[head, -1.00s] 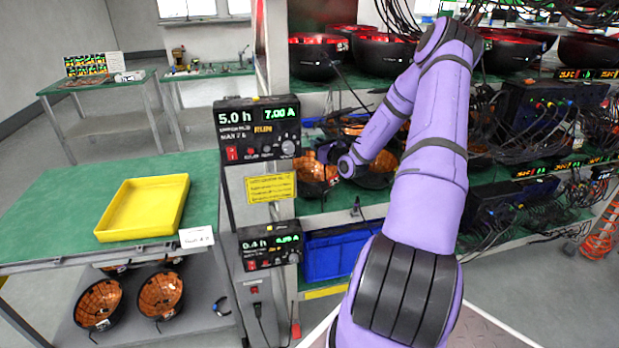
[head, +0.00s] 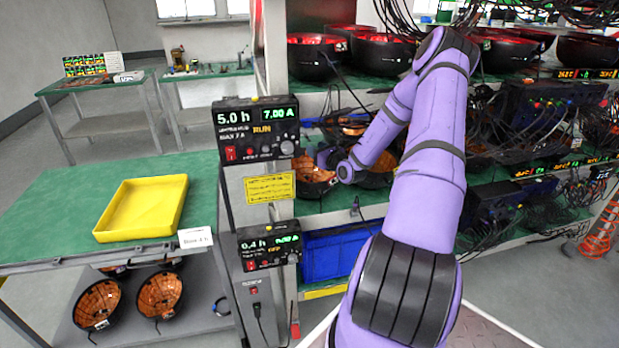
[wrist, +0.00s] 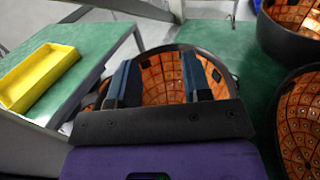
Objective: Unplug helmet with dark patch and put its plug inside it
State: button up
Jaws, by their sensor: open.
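A bowl-shaped helmet (wrist: 165,80) with an orange tiled inside and black rim lies open side up on the green shelf; it also shows at the left end of the middle shelf in the head view (head: 311,176). A few dark squares show on its inside; I cannot tell which is the dark patch. My gripper (wrist: 158,64) is open, its two fingers apart over the helmet's bowl with nothing visible between them. I cannot tell whether they touch it. In the head view my gripper (head: 328,158) is partly hidden by my wrist. The plug cannot be made out.
More orange-lined helmets (wrist: 299,120) sit close on the right. A yellow tray (head: 143,208) stands on the green table at left. A power unit (head: 256,130) stands beside the shelf's left end. Black cables (head: 490,140) crowd the rack at right.

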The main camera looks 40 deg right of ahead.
jog(key=s, duration=0.3)
jog(key=s+a, duration=0.1)
jog(key=s, duration=0.6)
jog(key=shift+s+a, duration=0.25)
jog(key=shift+a, duration=0.1)
jog(key=shift+s, duration=0.1)
